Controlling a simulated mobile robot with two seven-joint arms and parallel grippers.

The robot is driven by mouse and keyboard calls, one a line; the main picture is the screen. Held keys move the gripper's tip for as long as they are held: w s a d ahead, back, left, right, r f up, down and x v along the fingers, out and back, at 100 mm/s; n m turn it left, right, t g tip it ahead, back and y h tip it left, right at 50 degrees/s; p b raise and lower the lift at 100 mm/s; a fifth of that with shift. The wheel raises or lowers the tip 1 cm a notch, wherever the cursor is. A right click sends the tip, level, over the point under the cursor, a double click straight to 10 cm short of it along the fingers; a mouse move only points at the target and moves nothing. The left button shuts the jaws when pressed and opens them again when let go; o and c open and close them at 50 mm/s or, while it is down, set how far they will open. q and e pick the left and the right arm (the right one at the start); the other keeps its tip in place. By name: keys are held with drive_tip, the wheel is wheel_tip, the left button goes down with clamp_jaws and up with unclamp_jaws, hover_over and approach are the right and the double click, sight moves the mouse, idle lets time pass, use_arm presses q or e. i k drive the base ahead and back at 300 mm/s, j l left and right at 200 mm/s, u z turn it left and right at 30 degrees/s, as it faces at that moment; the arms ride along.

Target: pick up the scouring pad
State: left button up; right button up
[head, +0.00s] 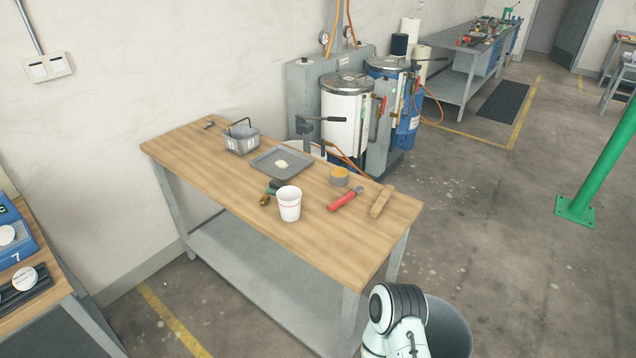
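I cannot make out a scouring pad for certain. A small dark green and olive item (269,192) lies on the wooden workbench (330,255), partly hidden behind a white paper cup (289,205); it is too small to identify. A pale yellowish lump (281,164) lies in a shallow grey tray (262,170) on the same bench. Part of my arm shows at the bottom right, beyond the bench's near right corner. Neither gripper shows.
The bench also holds a grey metal container with a handle (242,144), a yellow and grey round item (339,177), a red-handled tool (345,199) and a wooden piece (381,201). Drums (347,115) stand behind. A dark grey bin (450,325) stands at front right.

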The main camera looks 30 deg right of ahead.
sight(273, 186)
drive_tip(key=i+j+z, duration=0.15)
drive_tip(key=z, duration=0.3)
drive_tip(key=i+j+z, duration=0.15)
drive_tip(key=z, duration=0.25)
drive_tip(key=i+j+z, duration=0.1)
drive_tip(key=j+z, duration=0.35)
drive_tip(key=l, duration=0.1)
